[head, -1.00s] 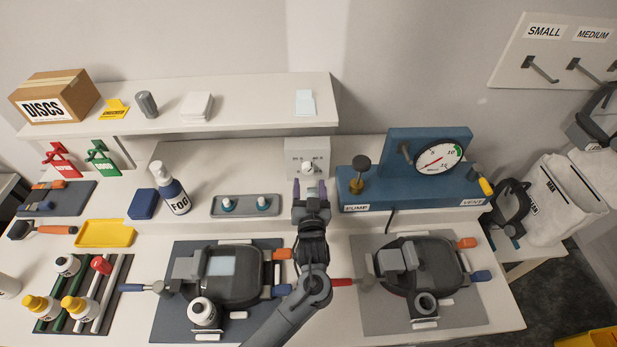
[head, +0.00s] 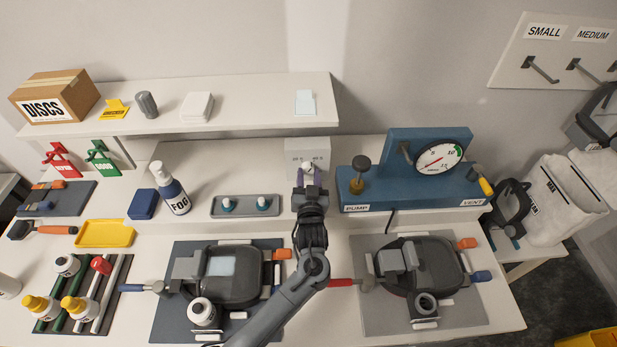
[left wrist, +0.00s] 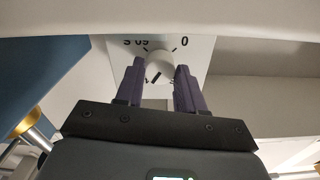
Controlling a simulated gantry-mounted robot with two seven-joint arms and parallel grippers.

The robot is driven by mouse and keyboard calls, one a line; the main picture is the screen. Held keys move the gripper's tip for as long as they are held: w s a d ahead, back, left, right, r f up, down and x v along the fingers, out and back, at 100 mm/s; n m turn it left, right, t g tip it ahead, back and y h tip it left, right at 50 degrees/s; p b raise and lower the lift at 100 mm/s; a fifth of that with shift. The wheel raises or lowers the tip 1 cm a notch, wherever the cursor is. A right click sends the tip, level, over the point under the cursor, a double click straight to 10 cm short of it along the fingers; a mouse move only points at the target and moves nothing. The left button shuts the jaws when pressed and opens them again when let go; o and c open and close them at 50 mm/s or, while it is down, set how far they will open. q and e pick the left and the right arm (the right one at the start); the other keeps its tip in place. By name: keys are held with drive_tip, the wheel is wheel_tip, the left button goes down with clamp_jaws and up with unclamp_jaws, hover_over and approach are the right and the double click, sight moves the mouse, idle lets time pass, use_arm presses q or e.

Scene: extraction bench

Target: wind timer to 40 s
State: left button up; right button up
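The timer is a white box (head: 322,150) with a round white knob (left wrist: 160,64), standing at the back of the bench under the shelf. In the left wrist view its face appears upside down, with "0" and "60 S" marks and a dark pointer line toward the lower left. My left gripper (head: 308,176) is at the timer's front. The fingers and palm cover part of the dial in the head view. My right gripper is not in view.
A blue pump stand (head: 415,178) with a gauge is just right of the timer. A grey tray (head: 246,213) with two small items is to the left. The shelf (head: 250,112) lies behind and above. Two dark devices on mats lie in front, near my left arm.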

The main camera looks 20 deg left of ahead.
use_arm(q)
drive_tip(key=shift+c, duration=0.8)
idle(0.4)
drive_tip(key=o, duration=1)
drive_tip(key=v, duration=1.1)
drive_tip(key=shift+w, duration=0.1)
